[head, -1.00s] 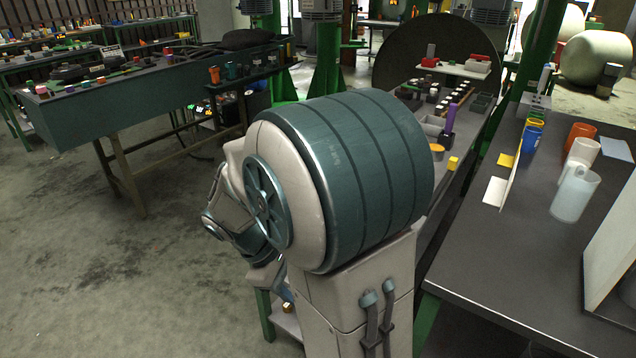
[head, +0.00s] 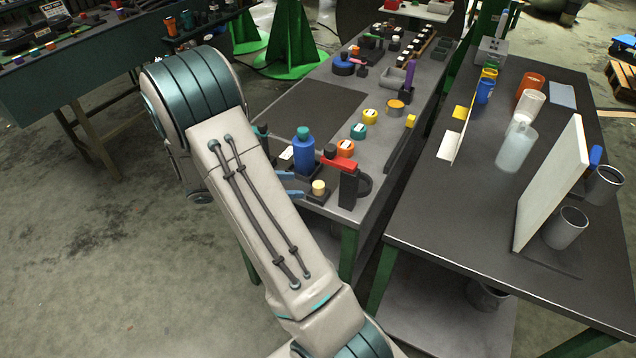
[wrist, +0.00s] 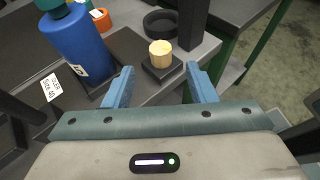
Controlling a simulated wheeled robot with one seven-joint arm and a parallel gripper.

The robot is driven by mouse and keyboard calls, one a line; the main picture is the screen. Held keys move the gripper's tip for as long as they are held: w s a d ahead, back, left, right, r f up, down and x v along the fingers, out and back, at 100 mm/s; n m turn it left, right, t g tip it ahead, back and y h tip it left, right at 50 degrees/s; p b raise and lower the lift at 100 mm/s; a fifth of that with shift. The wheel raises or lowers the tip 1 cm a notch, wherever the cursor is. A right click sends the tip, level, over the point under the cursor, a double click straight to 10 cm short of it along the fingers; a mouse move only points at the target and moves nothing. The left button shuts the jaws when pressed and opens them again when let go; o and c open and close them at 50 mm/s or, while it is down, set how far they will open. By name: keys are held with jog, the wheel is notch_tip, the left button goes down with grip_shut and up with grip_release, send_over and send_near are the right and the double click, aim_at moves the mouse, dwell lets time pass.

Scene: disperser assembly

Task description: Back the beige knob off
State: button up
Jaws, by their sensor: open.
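The beige knob (head: 318,187) is a short, light cylinder standing upright on a small black square base (head: 310,197) near the front edge of the grey work table. In the wrist view the knob (wrist: 160,53) sits ahead of my gripper (wrist: 160,80). My gripper is open with nothing between its blue fingers, which point toward the knob, one to each side of its line. The fingers look apart from the knob. In the head view my gripper (head: 289,184) is partly hidden by my arm, just left of the knob.
A blue bottle with a teal cap (head: 303,155) stands close behind the knob, also in the wrist view (wrist: 77,42). A dark mat (head: 318,110) lies farther back.

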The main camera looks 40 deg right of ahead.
aim_at(314, 185)
jog(key=x, duration=0.8)
jog(key=shift+s+d+f+p, duration=0.15)
jog(key=shift+d+p, duration=0.2)
jog(key=shift+p, duration=0.05)
jog(key=c, duration=1)
